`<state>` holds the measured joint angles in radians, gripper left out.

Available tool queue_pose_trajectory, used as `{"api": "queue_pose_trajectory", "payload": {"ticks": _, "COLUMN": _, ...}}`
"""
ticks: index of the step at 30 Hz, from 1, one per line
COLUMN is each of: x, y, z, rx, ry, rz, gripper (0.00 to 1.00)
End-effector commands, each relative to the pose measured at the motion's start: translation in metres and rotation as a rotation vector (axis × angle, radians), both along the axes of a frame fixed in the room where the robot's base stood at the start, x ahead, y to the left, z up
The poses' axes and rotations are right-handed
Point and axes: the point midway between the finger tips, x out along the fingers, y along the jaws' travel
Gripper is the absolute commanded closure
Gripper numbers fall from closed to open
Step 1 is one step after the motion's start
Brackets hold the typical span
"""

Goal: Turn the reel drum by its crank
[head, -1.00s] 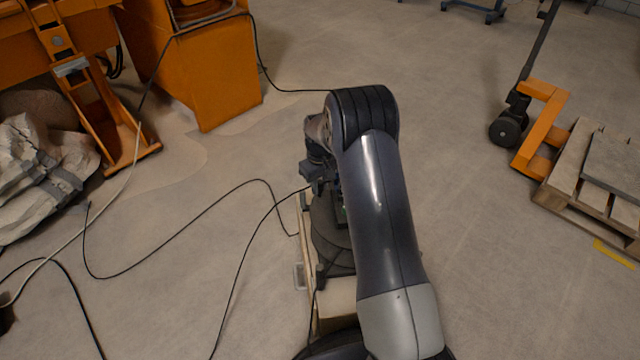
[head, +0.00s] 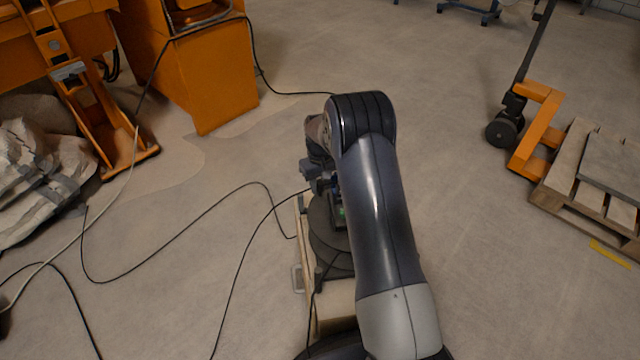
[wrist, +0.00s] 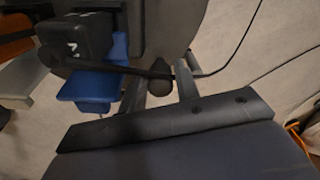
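The reel drum (head: 322,238) is a dark round disc low beside my forearm in the head view, partly hidden by my arm. In the wrist view the drum's grey face (wrist: 172,28) fills the top middle. A dark rounded knob (wrist: 160,78), seemingly the crank handle, stands between the two grey fingers of my gripper (wrist: 160,90). The fingers are apart, one on each side of the knob, and I see a gap at the left finger. Whether either finger touches the knob is unclear. My fingers are hidden in the head view.
A black cable (head: 232,290) runs across the floor to the reel. A blue part (wrist: 92,88) and a black box (wrist: 75,38) sit left of the fingers. An orange machine (head: 215,75) stands at back left, a pallet (head: 590,205) at right.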

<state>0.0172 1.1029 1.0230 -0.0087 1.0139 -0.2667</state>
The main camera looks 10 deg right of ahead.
Motion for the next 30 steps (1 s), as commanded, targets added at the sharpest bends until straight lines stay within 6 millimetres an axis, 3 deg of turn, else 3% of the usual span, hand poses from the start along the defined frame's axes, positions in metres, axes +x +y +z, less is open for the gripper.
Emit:
{"api": "queue_pose_trajectory", "payload": {"ticks": 6, "x": 0.000, "y": 0.000, "z": 0.000, "rx": 0.000, "ry": 0.000, "rz": 0.000, "gripper": 0.54}}
{"api": "queue_pose_trajectory", "payload": {"ticks": 18, "x": -0.001, "y": 0.000, "z": 0.000, "rx": 0.000, "ry": 0.000, "rz": 0.010, "gripper": 0.54}}
{"api": "queue_pose_trajectory", "payload": {"ticks": 24, "x": -0.011, "y": 0.011, "z": -0.001, "rx": 0.000, "ry": -0.001, "rz": 0.127, "gripper": 0.54}}
{"api": "queue_pose_trajectory", "payload": {"ticks": 30, "x": -0.011, "y": 0.011, "z": 0.045, "rx": 0.000, "ry": -0.004, "rz": 0.139, "gripper": 0.54}}
